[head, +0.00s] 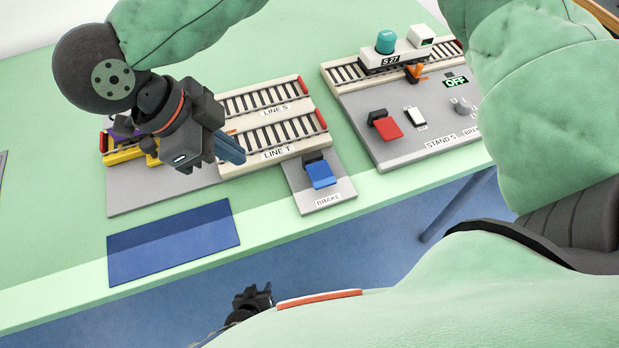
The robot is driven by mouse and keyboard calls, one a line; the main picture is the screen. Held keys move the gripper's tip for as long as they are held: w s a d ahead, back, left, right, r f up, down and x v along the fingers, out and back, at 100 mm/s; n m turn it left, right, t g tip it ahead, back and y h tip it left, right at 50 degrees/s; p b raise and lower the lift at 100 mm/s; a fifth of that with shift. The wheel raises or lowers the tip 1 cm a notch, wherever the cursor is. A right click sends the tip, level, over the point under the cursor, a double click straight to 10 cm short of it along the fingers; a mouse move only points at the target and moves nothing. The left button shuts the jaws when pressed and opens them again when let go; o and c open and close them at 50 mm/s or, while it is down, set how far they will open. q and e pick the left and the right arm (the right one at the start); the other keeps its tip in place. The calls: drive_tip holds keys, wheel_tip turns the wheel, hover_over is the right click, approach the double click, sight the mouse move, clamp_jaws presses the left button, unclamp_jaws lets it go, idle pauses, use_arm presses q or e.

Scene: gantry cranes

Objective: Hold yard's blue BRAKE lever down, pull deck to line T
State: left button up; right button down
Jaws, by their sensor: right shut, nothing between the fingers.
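The blue BRAKE lever (320,174) sits on a grey plate (322,197) at the table's front edge, and nothing touches it. Track LINE T (275,142) lies behind it, with LINE S (255,105) beyond.
A wagon marked S 27 (395,60) carries a teal cylinder (386,41). A blue mat (172,242) lies front left.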

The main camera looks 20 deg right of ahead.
drive_tip(key=s+d+n+h, duration=0.1)
drive_tip(key=s+d, duration=0.1)
drive_tip(key=s+d+r+n+h, duration=0.1)
drive_tip(key=h, duration=0.1)
drive_tip(key=shift+s+d+r+t, duration=0.1)
drive_tip(key=shift+s+d+t, duration=0.2)
drive_tip(key=shift+s+d, duration=0.1)
drive_tip(key=shift+d, duration=0.1)
drive_tip(key=x, duration=1)
drive_tip(key=shift+d, duration=0.2)
drive_tip(key=f, duration=0.3)
drive_tip(key=shift+a, duration=0.2)
drive_tip(key=shift+d+f, duration=0.1)
drive_tip(key=shift+f, duration=0.3)
